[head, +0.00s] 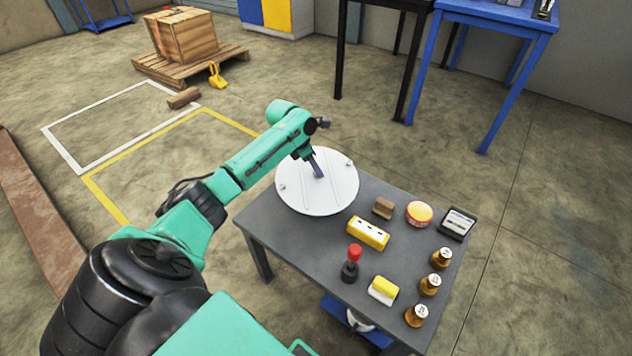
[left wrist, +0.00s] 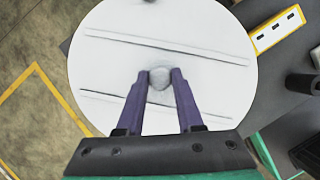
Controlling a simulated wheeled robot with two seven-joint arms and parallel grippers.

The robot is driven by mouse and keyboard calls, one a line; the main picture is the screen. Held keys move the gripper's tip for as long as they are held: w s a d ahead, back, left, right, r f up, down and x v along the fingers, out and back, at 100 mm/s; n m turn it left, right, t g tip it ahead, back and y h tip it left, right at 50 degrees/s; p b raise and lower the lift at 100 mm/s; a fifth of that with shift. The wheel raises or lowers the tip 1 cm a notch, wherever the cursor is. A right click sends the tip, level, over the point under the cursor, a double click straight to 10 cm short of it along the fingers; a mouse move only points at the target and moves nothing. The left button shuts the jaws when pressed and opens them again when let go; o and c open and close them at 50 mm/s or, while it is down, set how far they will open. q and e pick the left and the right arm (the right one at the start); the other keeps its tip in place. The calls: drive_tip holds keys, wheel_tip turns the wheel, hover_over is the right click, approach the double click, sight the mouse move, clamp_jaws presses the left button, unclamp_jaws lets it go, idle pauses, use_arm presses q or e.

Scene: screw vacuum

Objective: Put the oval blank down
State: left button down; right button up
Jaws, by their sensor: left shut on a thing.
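The oval blank (head: 338,198) shows as a large white, nearly round plate with two straight ribs and small studs near its rim. In the head view it is at the far left corner of the grey table (head: 285,235) and reaches past its edge. I cannot tell whether it touches the tabletop. My left gripper (head: 318,172) comes from above with its purple fingers at the plate's middle. In the left wrist view the fingers (left wrist: 160,84) are shut on the grey knob at the centre of the blank (left wrist: 205,28). My right gripper is not in view.
On the table stand a yellow block with holes (head: 368,234), a brown block (head: 383,208), a red-yellow round tin (head: 419,213), a dark device (head: 457,223), a red-topped bottle (head: 351,262), a yellow-white block (head: 383,290) and several brown jars (head: 430,285).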

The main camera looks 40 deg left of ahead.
sight(313, 177)
use_arm(q)
wheel_tip(313, 177, down, 6)
drive_tip(key=shift+f+b, duration=0.25)
drive_tip(key=shift+b, duration=0.65)
drive_tip(key=shift+r, duration=0.1)
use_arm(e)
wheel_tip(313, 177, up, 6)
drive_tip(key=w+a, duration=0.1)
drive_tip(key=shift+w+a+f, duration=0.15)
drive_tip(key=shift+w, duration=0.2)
use_arm(q)
drive_tip(key=c, duration=0.5)
unclamp_jaws()
drive_tip(key=shift+c, duration=0.2)
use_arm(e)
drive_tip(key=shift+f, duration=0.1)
use_arm(q)
drive_tip(key=shift+s+r, duration=0.1)
drive_tip(key=p+v, duration=0.4)
drive_tip(key=v, duration=0.7)
drive_tip(key=shift+s+r+p, duration=0.2)
drive_tip(key=shift+r+p, duration=0.15)
drive_tip(key=shift+p, duration=0.05)
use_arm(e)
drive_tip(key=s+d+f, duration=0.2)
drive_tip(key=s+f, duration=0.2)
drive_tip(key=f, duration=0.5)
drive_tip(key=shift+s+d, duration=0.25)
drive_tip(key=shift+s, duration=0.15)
